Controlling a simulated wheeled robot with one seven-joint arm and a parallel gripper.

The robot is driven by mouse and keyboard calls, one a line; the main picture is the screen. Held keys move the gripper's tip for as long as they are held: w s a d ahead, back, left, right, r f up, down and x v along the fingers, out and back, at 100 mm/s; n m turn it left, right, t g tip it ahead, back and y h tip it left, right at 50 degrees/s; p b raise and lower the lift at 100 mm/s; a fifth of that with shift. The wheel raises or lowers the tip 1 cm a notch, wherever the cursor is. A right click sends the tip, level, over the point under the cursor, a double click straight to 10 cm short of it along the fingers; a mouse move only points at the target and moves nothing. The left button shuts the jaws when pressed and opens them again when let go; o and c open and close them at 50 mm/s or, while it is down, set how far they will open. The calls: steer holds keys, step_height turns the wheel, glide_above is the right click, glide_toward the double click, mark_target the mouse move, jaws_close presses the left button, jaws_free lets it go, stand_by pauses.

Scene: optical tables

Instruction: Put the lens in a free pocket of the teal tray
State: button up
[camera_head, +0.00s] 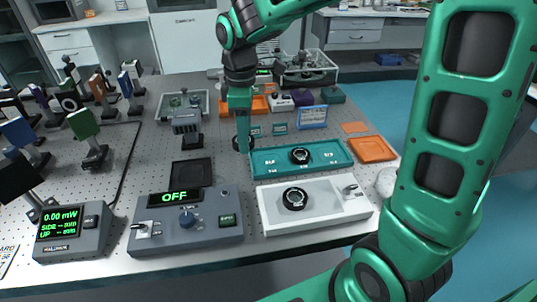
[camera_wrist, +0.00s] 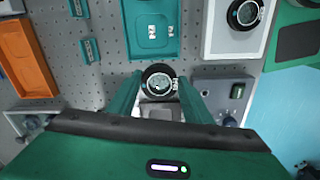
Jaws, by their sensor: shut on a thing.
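My gripper (camera_head: 242,136) points down just left of the teal tray (camera_head: 262,174) and is shut on a round black-rimmed lens (camera_wrist: 160,78). In the wrist view the lens sits between the two teal fingers (camera_wrist: 158,92), short of the tray's near end (camera_wrist: 128,40). That end shows an empty, labelled pocket (camera_wrist: 152,22). In the head view, another black-rimmed round lens (camera_head: 300,155) sits in the tray's middle pocket. The right-hand pocket (camera_head: 330,155) looks empty.
A white device (camera_head: 335,207) with a round black-rimmed part (camera_head: 294,199) stands in front of the tray. The grey box reading OFF (camera_head: 185,222) stands left of it. A dark square pad (camera_head: 191,173), orange trays (camera_head: 372,149) and small teal blocks (camera_head: 280,128) are nearby.

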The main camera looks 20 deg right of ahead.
glide_above(271, 162)
step_height(271, 162, down, 4)
steer(key=shift+f, duration=2.25)
steer(key=o, duration=0.8)
steer(key=shift+f, duration=0.1)
step_height(271, 162, up, 12)
